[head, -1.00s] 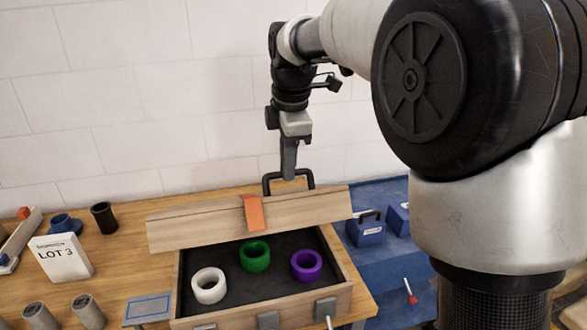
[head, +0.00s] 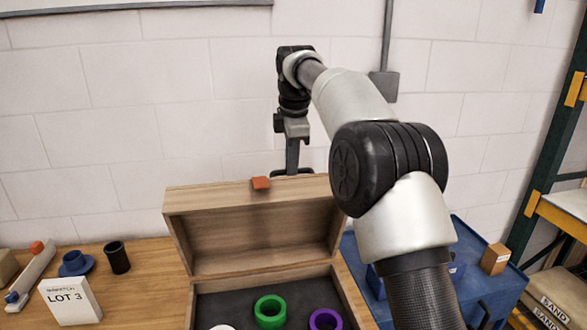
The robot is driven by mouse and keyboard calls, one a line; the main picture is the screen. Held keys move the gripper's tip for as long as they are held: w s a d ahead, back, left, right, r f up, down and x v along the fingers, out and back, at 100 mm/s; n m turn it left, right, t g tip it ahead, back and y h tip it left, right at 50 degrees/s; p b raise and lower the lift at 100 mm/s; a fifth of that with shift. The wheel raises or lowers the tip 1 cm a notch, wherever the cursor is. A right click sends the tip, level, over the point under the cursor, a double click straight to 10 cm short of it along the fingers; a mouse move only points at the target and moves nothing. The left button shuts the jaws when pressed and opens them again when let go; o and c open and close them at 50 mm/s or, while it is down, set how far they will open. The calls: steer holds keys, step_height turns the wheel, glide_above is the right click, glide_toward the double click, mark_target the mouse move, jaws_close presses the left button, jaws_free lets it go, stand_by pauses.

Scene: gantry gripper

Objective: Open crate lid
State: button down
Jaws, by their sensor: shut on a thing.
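The wooden crate (head: 352,305) stands on the workbench with its lid (head: 265,232) swung up and back, the hollow inside of the lid facing me. An orange tab (head: 261,183) sits at the lid's top edge. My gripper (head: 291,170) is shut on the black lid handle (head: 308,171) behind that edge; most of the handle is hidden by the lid. In the dark-lined crate lie a green ring (head: 270,311), a purple ring (head: 325,320) and a white ring (head: 222,327), the last two cut off by the picture's bottom edge.
A LOT 3 card (head: 70,300), a black cup (head: 118,257) and a blue part (head: 75,263) stand on the bench at left. A blue surface (head: 475,258) with a small cardboard box (head: 495,258) is at right. A white block wall is close behind.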

steer(key=shift+w+f, duration=0.1)
steer(key=shift+f, duration=0.45)
steer(key=c, duration=2.2)
jaws_free()
steer(key=o, duration=0.4)
steer(key=shift+w, duration=0.2)
steer(key=shift+o, duration=0.2)
steer(key=v, duration=0.8)
steer(key=shift+c, duration=0.4)
